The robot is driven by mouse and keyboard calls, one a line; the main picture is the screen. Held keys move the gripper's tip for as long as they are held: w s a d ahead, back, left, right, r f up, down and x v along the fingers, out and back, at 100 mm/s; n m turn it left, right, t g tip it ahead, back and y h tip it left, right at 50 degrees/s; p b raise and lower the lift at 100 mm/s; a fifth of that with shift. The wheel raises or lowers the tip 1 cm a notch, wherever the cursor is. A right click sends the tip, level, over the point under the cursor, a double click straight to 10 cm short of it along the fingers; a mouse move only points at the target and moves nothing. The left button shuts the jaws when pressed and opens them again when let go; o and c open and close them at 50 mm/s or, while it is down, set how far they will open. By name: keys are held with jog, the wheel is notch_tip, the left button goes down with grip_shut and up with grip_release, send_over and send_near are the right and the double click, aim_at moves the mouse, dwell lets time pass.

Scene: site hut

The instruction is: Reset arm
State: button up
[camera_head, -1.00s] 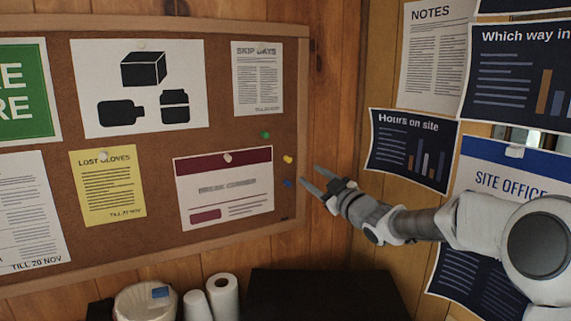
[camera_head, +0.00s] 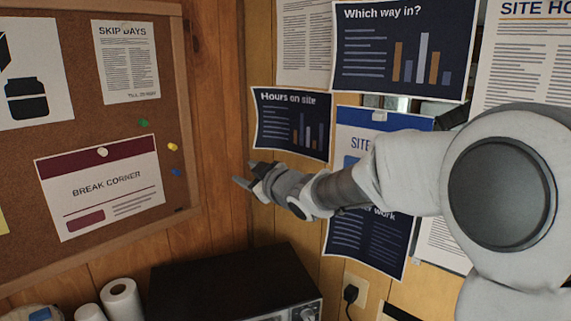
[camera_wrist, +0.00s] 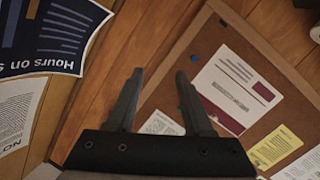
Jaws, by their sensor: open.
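My gripper (camera_head: 250,173) is open and empty in the head view. It is in front of the wood-panelled corner, right of the cork board (camera_head: 183,100) and below the dark "Hours on site" sheet (camera_head: 291,146). In the wrist view, my gripper (camera_wrist: 160,85) shows two spread dark fingers with nothing between them. The cork board (camera_wrist: 172,62) lies beyond and to the right of the fingers there. My arm reaches in from the right of the head view and covers part of the posters.
The "Break corner" notice (camera_head: 100,185) and coloured pins (camera_head: 173,147) are on the board. A dark appliance (camera_head: 225,285) stands below my gripper, with white paper rolls (camera_head: 121,298) to its left. A socket with a plug (camera_head: 352,293) is on the right wall. A "Which way in?" poster (camera_head: 400,45) hangs above my arm.

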jog(key=s+d+f+m+g+h, duration=0.2)
jog(key=s+d+m+h, duration=0.7)
jog(key=s+d, duration=0.8)
jog(key=s+d+f+m+g, duration=0.2)
jog(key=s+d+f, duration=0.1)
jog(key=s, duration=0.6)
jog(key=s+d+f+m+g, duration=0.2)
jog(key=s+d+f+g, duration=0.1)
jog(key=s, duration=0.7)
jog(key=shift+s+d+f+g+h, duration=0.15)
jog(key=shift+d+f+g+h, duration=0.25)
jog(key=shift+f, duration=0.45)
